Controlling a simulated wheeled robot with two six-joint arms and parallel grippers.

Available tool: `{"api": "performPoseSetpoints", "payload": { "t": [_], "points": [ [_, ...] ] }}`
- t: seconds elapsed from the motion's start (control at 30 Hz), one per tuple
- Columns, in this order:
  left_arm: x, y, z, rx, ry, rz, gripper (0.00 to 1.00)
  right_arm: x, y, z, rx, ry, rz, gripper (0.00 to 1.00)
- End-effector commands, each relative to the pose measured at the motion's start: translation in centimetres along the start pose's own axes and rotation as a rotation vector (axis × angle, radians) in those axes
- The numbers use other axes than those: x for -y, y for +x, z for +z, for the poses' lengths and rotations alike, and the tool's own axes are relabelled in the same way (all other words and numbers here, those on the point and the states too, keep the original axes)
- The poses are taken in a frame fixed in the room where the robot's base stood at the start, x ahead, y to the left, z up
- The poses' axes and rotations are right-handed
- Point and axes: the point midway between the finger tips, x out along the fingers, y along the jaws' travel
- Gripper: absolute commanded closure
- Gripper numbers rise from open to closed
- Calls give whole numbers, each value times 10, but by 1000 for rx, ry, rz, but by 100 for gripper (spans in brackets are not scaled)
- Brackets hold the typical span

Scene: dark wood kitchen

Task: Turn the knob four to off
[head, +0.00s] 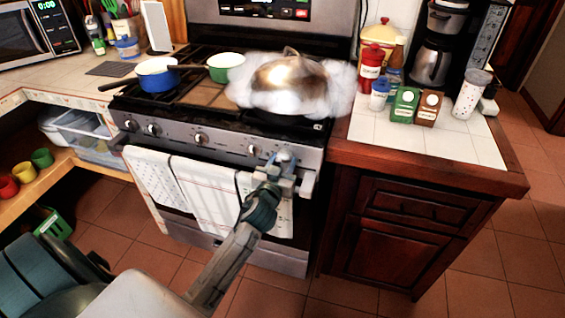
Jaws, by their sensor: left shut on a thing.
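The stove's steel front panel (170,135) carries a row of round knobs. Knobs show at the left end (130,125), near the middle (200,138) and just left of my gripper (252,150). My left gripper (283,160) is at the right part of the panel, shut on a stove knob there. Its jaws largely hide that knob, so its number and turn angle cannot be read. A metal-lidded pot (290,78) stands on the right burners, wrapped in white steam. My right gripper is not in view.
Towels (205,195) hang on the oven handle below the panel. A blue pot (158,76) and a green pot (224,67) stand on the left burners. Jars (405,105) stand on the right counter. Open floor lies in front.

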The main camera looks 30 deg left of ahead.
Motion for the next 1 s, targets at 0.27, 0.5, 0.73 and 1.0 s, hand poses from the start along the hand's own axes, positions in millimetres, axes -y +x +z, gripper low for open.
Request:
{"api": "performPoseSetpoints", "payload": {
  "t": [0.27,0.5,0.73,1.0],
  "points": [
    [0,0,-1,1,184,0,80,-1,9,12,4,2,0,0],
    [1,0,-1,2,410,0,80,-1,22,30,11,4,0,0],
    [1,0,-2,1,629,1,80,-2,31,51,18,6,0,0],
    [1,0,-2,2,885,1,80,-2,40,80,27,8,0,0]
  ]
}}
